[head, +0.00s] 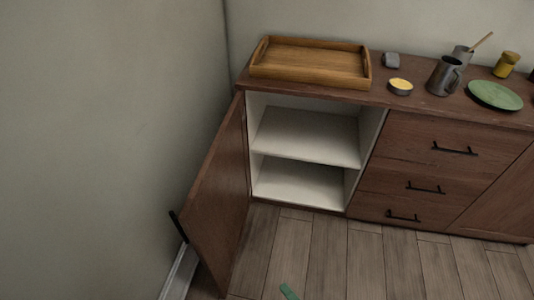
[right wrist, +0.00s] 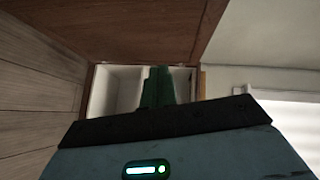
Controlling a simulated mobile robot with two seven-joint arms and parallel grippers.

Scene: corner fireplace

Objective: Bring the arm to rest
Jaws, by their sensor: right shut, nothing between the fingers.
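The tip of my right gripper (head: 288,291) shows as a small green piece at the bottom edge of the head view, over the floor in front of the cabinet. In the right wrist view, the green fingers of my right gripper (right wrist: 158,88) are together with nothing between them. They point toward the open white compartment, well apart from it. Most of the right arm is outside the head view. My left gripper is not in view.
A brown cabinet's left door (head: 217,195) stands wide open, showing an empty white shelf (head: 305,137). Closed drawers (head: 440,150) are to the right. A wooden tray (head: 310,65), a dark mug (head: 444,76) and a green plate (head: 495,95) stand on top. The plank floor (head: 340,255) is clear.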

